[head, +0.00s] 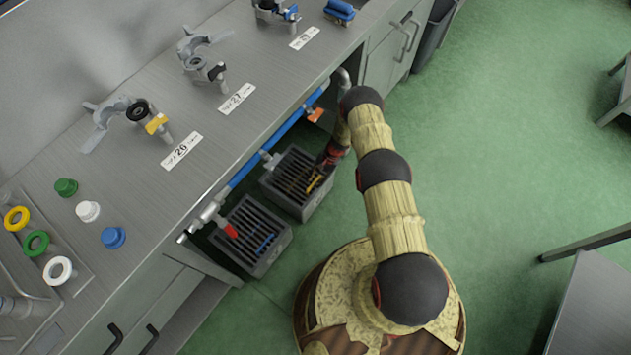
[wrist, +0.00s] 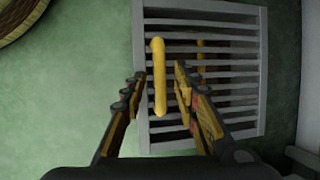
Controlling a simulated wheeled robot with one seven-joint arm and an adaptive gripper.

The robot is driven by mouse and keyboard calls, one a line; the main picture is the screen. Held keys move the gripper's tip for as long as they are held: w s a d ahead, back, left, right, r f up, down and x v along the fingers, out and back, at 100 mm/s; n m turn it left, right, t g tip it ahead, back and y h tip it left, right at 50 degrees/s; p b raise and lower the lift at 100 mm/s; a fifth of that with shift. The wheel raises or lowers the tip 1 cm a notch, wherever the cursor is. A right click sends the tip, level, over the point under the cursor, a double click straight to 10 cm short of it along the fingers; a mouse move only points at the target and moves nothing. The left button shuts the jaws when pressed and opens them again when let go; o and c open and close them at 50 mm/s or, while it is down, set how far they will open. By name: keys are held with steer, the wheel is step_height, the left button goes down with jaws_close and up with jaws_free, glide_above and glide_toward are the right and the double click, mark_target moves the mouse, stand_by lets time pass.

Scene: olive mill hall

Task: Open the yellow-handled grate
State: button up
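The grate (head: 287,183) is a dark slatted lid on a grey box on the floor under the counter edge. It also shows in the wrist view (wrist: 232,57), lying flat and closed over its box. Its yellow handle (wrist: 159,78) is an upright bar in that view, near the grate's left side. My gripper (wrist: 160,79) is open, with one finger on each side of the handle's lower part. I see no clear contact. In the head view my gripper (head: 326,163) is over the grate and partly hides it.
A second grated box (head: 256,236) with a blue handle (head: 265,244) stands beside it, under a red valve lever (head: 229,230). A blue pipe (head: 262,155) runs along the counter front (head: 225,140).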

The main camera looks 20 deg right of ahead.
steer(key=shift+f, duration=0.1)
steer(key=shift+c, duration=1)
jaws_close()
